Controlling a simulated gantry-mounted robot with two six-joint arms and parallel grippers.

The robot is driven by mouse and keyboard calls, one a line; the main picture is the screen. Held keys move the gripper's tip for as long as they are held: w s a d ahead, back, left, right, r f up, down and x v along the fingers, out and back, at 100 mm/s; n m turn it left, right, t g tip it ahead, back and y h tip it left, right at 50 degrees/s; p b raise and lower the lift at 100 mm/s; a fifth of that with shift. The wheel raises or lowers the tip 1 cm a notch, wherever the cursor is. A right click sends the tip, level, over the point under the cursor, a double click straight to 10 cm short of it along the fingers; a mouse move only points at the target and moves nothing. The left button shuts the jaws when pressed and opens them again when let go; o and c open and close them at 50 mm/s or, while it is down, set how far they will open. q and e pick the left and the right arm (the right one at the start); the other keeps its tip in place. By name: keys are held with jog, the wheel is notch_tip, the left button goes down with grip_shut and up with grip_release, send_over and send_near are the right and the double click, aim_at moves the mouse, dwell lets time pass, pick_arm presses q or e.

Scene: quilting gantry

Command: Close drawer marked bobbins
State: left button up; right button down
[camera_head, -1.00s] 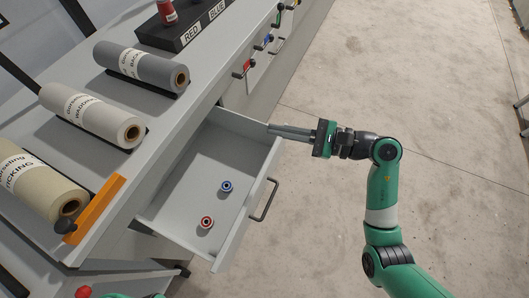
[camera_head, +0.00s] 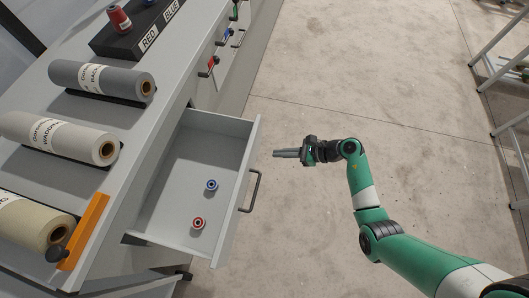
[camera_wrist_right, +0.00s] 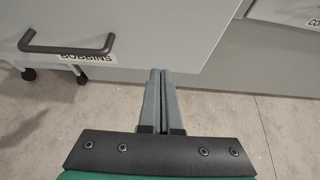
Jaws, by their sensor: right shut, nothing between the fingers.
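The open drawer (camera_head: 176,215) is pulled out from the grey bench in the head view, with a blue bobbin (camera_head: 212,185) and a red bobbin (camera_head: 198,223) lying inside. Its dark handle (camera_head: 251,191) is on the front panel. In the right wrist view the drawer front (camera_wrist_right: 150,25) carries a handle (camera_wrist_right: 68,50) and a label reading BOBBINS (camera_wrist_right: 87,58), partly hidden by the handle. My right gripper (camera_head: 276,153) is shut and empty, outside the drawer, right of its front panel and apart from the handle. My left gripper is not in view.
Fabric rolls (camera_head: 100,78) lie on the bench top, with an orange tool (camera_head: 84,232) near its edge. A black block labelled RED and BLUE (camera_head: 135,30) stands farther back. Floor right of the drawer is clear; a metal rack (camera_head: 500,70) stands far right.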

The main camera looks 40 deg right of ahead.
aim_at(256, 151)
jog(key=w+a, duration=0.1)
jog(key=w+b, duration=0.1)
jog(key=w+a+f, duration=0.1)
jog(key=shift+w+a+f, duration=0.1)
jog(key=shift+w+a, duration=0.25)
jog(key=shift+w+a+b, duration=0.25)
jog(key=shift+w+b, duration=0.1)
jog(key=shift+w, duration=0.1)
jog(key=shift+w, duration=0.1)
